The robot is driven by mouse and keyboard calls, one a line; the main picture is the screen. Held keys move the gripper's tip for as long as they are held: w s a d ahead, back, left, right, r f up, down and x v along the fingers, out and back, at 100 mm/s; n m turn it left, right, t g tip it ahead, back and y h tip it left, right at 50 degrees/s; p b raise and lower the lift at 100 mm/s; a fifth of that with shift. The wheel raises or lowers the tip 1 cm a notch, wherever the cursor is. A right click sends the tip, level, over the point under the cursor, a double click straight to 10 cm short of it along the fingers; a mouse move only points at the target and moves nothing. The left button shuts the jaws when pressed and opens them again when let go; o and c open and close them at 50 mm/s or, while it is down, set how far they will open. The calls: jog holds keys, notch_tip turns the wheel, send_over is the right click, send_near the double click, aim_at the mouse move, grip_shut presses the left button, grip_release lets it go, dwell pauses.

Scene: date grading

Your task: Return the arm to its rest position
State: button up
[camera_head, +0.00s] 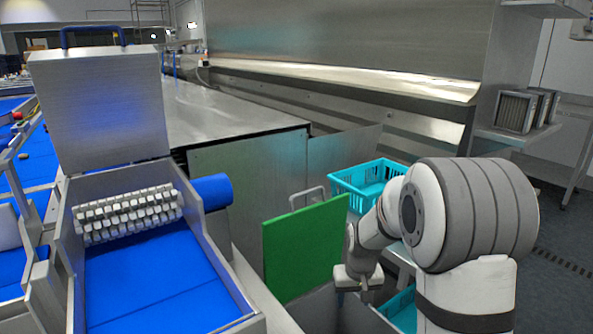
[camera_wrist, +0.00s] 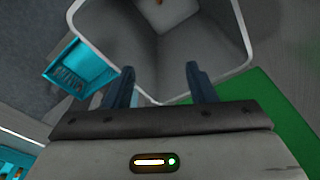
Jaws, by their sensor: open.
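My arm curves in from the right of the head view, with my gripper (camera_head: 355,294) low beside a green panel (camera_head: 303,250). In the wrist view my gripper (camera_wrist: 160,78) is open, its two dark fingers apart with nothing between them. Below the fingers is a grey bin with a pale rim (camera_wrist: 92,47). A small orange-brown item (camera_wrist: 158,2) lies at its bottom, cut by the upper frame edge. The green panel also shows at the right of the wrist view (camera_wrist: 267,112).
A turquoise crate (camera_head: 343,187) stands behind my arm, and another (camera_head: 402,308) is low beside it. Steel panels (camera_head: 250,175) stand behind the green panel. A shelf (camera_head: 515,136) is at right.

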jog(key=s+r+t+p, duration=0.1)
jog(key=s+r+p, duration=1.2)
jog(key=s+r, duration=1.1)
notch_tip(320, 180, up, 3)
jog(key=shift+s+f+m, duration=0.15)
jog(key=shift+f+m, duration=0.05)
jog(key=shift+m, duration=0.1)
jog(key=shift+d, duration=0.1)
jog(key=shift+c, duration=0.4)
